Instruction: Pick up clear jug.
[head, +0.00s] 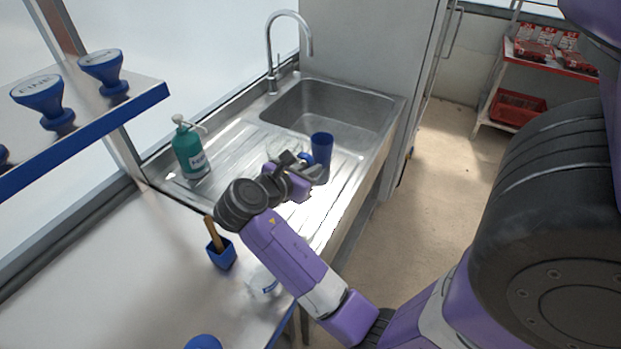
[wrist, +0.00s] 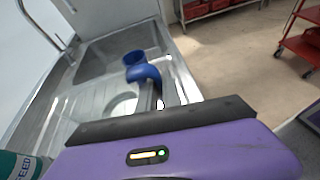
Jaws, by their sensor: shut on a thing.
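The clear jug (head: 283,147) stands over the ribbed drainboard beside the sink. It is see-through and faint, with a blue handle-like part near my gripper. In the wrist view the blue curved part (wrist: 146,74) shows above a pale round shape. My gripper (head: 308,170) is at the jug's near right side and is shut on it. The exact contact is partly hidden behind my fingers and wrist. I cannot tell whether the jug touches the drainboard.
A blue cup (head: 321,147) is close to my gripper on the right. A green pump bottle (head: 189,150) stands at left on the drainboard. The sink basin (head: 335,108) and faucet (head: 288,40) lie behind. A blue pot (head: 222,255) and a clear container (head: 263,284) stand on the near counter.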

